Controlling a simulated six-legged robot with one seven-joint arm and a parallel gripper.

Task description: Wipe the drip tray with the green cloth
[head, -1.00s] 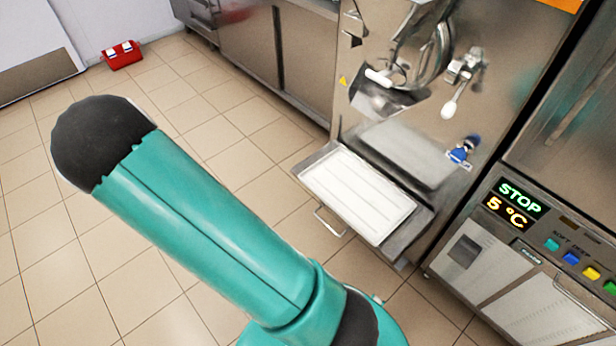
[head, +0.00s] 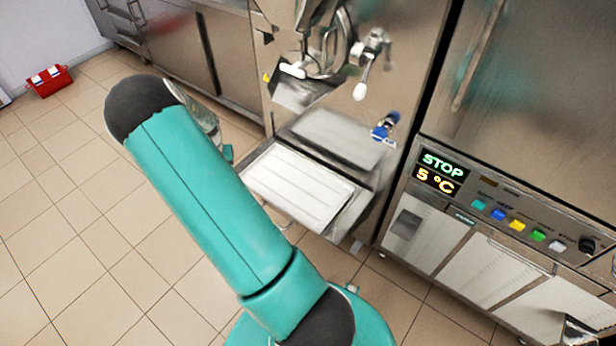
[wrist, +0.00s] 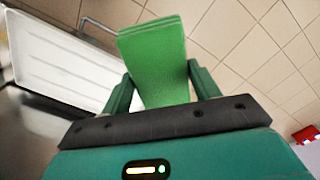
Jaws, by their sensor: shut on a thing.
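In the wrist view my gripper (wrist: 162,92) is shut on the green cloth (wrist: 152,50), which stands out beyond the fingers as a folded block. The white drip tray (head: 298,188) sits on a pulled-out metal shelf at the front of the batch freezer in the head view. It also shows in the wrist view (wrist: 62,62), to the left of the cloth and apart from it. In the head view my arm hides most of the gripper and all of the cloth.
The freezer's spout and white-knobbed lever (head: 362,80) hang above the tray, with a blue-handled valve (head: 384,128) at right. A control cabinet (head: 470,200) showing STOP and 5 °C stands at right. A red box (head: 49,80) lies on the floor far left.

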